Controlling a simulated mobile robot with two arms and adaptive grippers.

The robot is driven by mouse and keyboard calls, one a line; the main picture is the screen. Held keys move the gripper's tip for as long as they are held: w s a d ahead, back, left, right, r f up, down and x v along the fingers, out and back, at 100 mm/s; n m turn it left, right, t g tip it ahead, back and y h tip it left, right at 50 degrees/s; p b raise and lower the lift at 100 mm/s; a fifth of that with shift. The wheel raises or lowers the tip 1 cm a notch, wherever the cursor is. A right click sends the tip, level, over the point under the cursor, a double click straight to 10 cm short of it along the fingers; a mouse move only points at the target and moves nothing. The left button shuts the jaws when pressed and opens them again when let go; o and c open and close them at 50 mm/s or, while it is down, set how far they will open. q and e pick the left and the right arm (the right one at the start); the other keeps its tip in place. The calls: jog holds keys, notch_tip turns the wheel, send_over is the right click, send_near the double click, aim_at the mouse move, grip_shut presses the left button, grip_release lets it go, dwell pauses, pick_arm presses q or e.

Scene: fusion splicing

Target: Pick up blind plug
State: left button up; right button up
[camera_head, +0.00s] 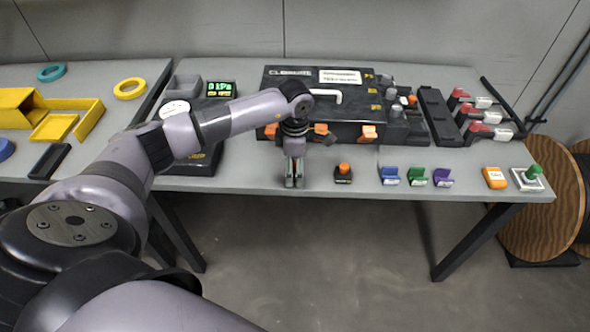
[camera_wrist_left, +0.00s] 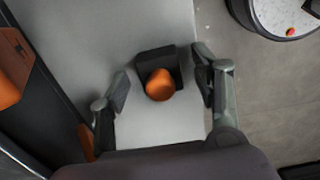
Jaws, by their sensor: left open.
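The likely blind plug is a small orange piece (camera_head: 344,168) on a black base (camera_head: 343,178) near the table's front edge. In the left wrist view the orange piece (camera_wrist_left: 160,85) rests on its black base (camera_wrist_left: 157,62), between and beyond the open fingers. My left gripper (camera_head: 294,180) is open and empty, left of the plug in the head view, fingers pointing down. In the left wrist view my left gripper (camera_wrist_left: 160,88) has its fingers spread on either side of the plug, and no contact can be made out. My right gripper is not in view.
A black case (camera_head: 300,82) with orange latches stands behind the gripper. Blue (camera_head: 390,175), green (camera_head: 417,176) and purple (camera_head: 443,177) holders line the front edge to the right. An orange block (camera_head: 494,178) and a green-knobbed piece (camera_head: 533,173) stand further right.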

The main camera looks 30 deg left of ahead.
pick_arm(q)
jog(key=shift+f, duration=0.15)
jog(key=c, duration=1.3)
